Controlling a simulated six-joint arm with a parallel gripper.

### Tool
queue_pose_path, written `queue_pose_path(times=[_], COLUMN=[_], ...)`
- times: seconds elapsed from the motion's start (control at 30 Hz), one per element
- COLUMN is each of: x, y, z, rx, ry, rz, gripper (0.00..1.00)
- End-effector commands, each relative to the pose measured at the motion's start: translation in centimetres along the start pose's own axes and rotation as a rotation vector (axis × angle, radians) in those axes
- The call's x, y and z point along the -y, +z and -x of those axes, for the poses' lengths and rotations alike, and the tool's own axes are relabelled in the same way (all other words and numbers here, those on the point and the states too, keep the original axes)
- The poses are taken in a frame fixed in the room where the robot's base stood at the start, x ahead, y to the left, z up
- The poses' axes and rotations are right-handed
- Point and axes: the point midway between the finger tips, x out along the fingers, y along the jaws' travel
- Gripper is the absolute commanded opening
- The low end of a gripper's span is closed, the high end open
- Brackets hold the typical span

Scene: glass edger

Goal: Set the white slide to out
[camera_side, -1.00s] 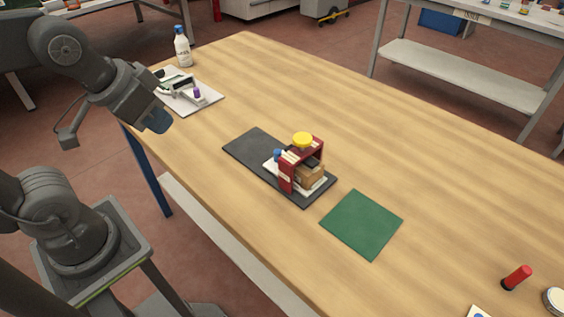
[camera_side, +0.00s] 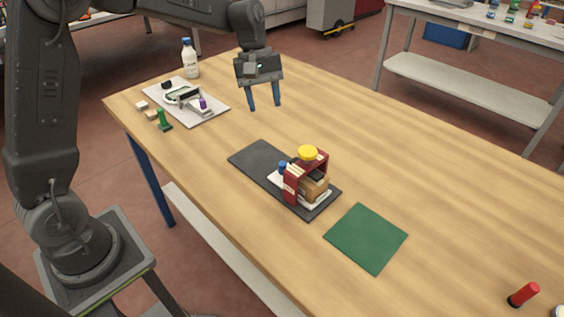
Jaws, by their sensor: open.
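My gripper (camera_side: 265,106) is open and empty, fingers pointing down, above the table behind the dark mat. The glass edger appears to be the small machine with a red frame (camera_side: 290,188), a yellow knob (camera_side: 307,153), a blue knob (camera_side: 282,167) and a tan block (camera_side: 314,188). It stands on a dark mat (camera_side: 250,158). A white flat part (camera_side: 316,202) shows low at the machine's base, partly hidden by the frame. I cannot tell whether this is the white slide or which way it is set. My gripper is well apart from the machine.
A white board (camera_side: 213,112) with a small device and a purple piece lies at the far left, with a green piece (camera_side: 163,120) beside it. A white bottle (camera_side: 190,60) stands behind. A green mat (camera_side: 366,238) and red cylinder (camera_side: 523,294) lie to the right. Much of the table is clear.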

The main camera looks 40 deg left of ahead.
Motion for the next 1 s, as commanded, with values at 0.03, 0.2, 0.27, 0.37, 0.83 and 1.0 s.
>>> queue_pose_path(times=[0.03,0.2,0.27,0.37,0.83,1.0], x=[-0.6,-1.8,-2.0,-2.1,-1.8,-1.7], y=[-1.4,-3.9,-4.4,-4.6,-3.5,-3.1], z=[-1.3,-3.7,-4.2,-4.7,-12.5,-15.6], rx=[0.036,0.105,0.118,0.127,0.129,0.129], ry=[-0.013,-0.036,-0.04,-0.043,-0.046,-0.047], rz=[0.057,0.182,0.205,0.223,0.222,0.221], gripper=[0.47,0.47,0.47,0.47,0.47,0.47])
